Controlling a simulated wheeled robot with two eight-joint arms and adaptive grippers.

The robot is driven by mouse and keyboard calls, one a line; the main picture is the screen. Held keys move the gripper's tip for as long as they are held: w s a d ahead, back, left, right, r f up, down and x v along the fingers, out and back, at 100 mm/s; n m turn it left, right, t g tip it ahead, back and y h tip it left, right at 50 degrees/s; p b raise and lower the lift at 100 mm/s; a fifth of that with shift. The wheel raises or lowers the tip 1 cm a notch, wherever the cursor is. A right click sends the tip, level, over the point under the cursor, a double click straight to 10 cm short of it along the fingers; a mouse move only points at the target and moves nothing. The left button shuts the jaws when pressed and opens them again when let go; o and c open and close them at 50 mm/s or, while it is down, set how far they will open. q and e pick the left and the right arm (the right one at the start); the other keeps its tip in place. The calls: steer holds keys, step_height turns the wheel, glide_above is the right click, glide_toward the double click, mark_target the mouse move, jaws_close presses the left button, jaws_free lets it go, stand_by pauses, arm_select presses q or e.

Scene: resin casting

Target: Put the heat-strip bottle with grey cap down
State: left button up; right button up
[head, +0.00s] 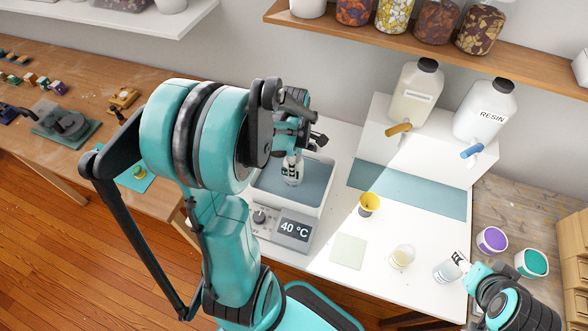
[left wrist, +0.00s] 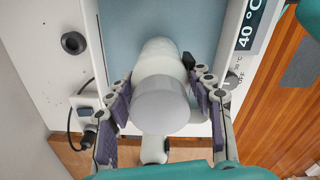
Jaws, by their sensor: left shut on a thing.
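The bottle with the grey cap (left wrist: 160,105) is between the fingers of my left gripper (left wrist: 165,112), which is shut on it. The left wrist view looks down on the cap, with the white bottle shoulder behind it. In the head view the bottle (head: 292,170) is over or inside the water bath (head: 318,207), below my left gripper (head: 292,150). I cannot tell whether it touches the bath floor. My right gripper (head: 460,261) is at a clear cup (head: 445,272) near the table's right front; whether its fingers grip the cup is unclear.
The bath's display (head: 294,229) reads 40 °C. A yellow cup (head: 369,204), a pale square mat (head: 348,251) and a small cup (head: 402,257) stand right of the bath. Two jugs (head: 415,95) (head: 485,110) stand on a white riser. Purple (head: 491,240) and teal (head: 532,263) pots are at right.

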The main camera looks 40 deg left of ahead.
arm_select(q)
steer(key=shift+f+b, duration=0.4)
steer(key=shift+f, duration=1.1)
steer(key=o, duration=1.4)
steer(key=shift+f, duration=0.15)
